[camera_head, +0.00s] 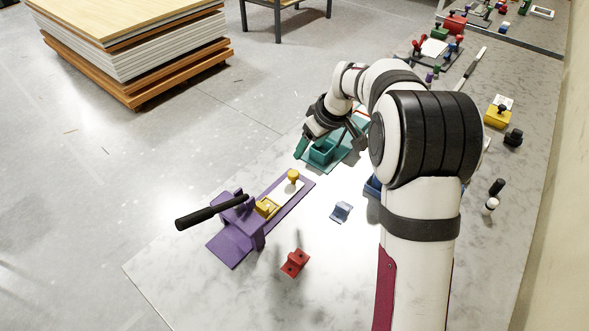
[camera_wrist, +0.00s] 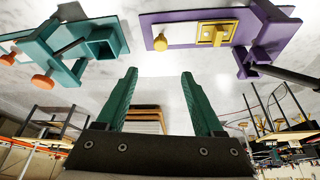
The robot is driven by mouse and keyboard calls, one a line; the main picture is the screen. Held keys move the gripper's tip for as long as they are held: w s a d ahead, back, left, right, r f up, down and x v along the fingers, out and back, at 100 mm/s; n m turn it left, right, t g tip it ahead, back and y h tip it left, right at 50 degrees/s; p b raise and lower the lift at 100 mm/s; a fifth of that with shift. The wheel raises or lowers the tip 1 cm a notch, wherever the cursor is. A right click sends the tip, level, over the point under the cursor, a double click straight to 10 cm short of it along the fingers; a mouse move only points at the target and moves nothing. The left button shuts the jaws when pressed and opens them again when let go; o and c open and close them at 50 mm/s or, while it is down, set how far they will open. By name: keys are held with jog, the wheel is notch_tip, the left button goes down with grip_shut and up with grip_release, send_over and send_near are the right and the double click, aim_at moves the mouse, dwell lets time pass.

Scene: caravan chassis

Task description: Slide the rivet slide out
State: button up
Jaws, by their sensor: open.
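A purple fixture (camera_head: 232,247) with a long black handle (camera_head: 210,211) stands on the marble bench. On it are a yellow block (camera_head: 266,207) and a pale strip with a yellow knob (camera_head: 293,176), which look like the rivet slide; I cannot be sure of this. In the wrist view the purple fixture (camera_wrist: 272,33) is at upper right, with the yellow block (camera_wrist: 215,34) and the round yellow knob (camera_wrist: 160,43). My gripper (camera_wrist: 158,75) has two green fingers, wide apart with nothing between them. It is apart from the purple fixture, beside the teal fixture.
The teal fixture (camera_head: 337,164) is partly hidden by my arm; its orange knob (camera_wrist: 42,81) shows in the wrist view. A red piece (camera_head: 295,263) and a grey-blue piece (camera_head: 341,212) lie in front. The bench's front left is clear.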

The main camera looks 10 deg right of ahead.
aim_at(294, 173)
jog(key=x, duration=1.5)
grip_shut()
jog(key=shift+d, duration=0.1)
dwell(0.6)
